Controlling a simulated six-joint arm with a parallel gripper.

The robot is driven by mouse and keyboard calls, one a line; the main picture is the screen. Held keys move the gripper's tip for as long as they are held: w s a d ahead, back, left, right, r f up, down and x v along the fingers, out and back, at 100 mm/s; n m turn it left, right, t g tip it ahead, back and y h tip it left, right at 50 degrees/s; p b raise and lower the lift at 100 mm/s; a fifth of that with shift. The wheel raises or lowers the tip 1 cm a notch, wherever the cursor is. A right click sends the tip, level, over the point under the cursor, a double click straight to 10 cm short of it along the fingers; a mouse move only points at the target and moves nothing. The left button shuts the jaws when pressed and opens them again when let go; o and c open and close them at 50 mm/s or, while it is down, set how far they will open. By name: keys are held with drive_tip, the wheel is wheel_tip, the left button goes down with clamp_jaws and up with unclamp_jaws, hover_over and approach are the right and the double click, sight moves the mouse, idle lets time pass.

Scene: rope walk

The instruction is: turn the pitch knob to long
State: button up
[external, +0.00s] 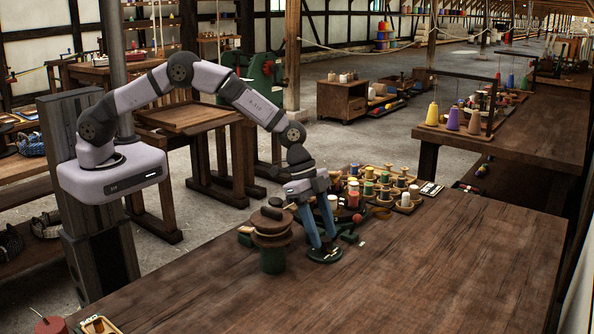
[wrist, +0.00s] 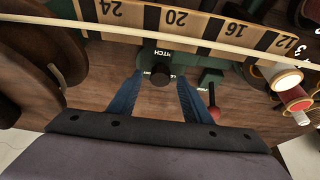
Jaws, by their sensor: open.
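The pitch knob (wrist: 160,75) is a small dark round knob on a green panel (wrist: 149,58) lettered "PITCH" in the wrist view. Small white lettering, partly covered by a finger, lies to its right; its pointer direction is too dark to tell. My gripper (wrist: 160,82) is open, with one blue finger on each side of the knob and visible gaps between. In the external view my gripper (external: 324,243) points down at a dark green base on the bench, and the fingers hide the knob there.
A numbered scale (wrist: 205,27) runs behind the knob in the wrist view. A red-tipped lever (wrist: 214,113) stands just right of the right finger. A wooden reel on a green stand (external: 272,258) is close left in the external view. The bench front (external: 440,275) is clear.

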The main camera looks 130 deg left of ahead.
drive_tip(key=shift+w+f, duration=0.15)
drive_tip(key=shift+f, duration=0.1)
drive_tip(key=c, duration=1.1)
drive_tip(key=shift+o, duration=0.2)
drive_tip(key=shift+n+y, duration=0.3)
drive_tip(key=shift+n, duration=0.5)
